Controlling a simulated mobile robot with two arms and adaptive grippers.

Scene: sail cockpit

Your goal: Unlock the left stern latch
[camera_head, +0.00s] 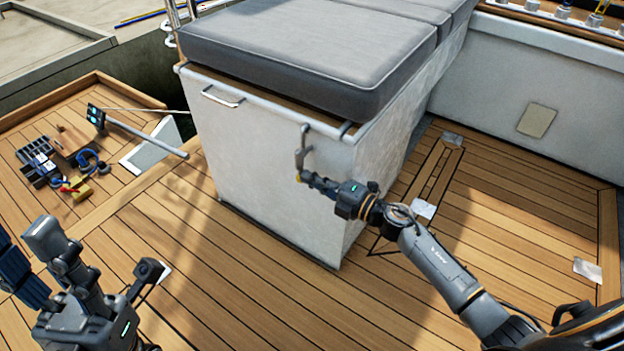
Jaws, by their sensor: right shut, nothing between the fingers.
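A grey lever (302,147), which looks like the latch, hangs from the rail along the top edge of the white stern box. It points down the front face. My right gripper (301,178) is shut and empty at the lever's lower end; whether it touches the lever I cannot tell. My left gripper (98,302) is at the lower left over the deck, away from the box. Its fingers do not show clearly enough to tell open from shut.
A grey cushion (305,45) covers the white box (265,180). A small handle (221,97) is on its front at left. Several tools (75,187) lie on the lower wooden platform at left. A pole (145,135) juts toward the box.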

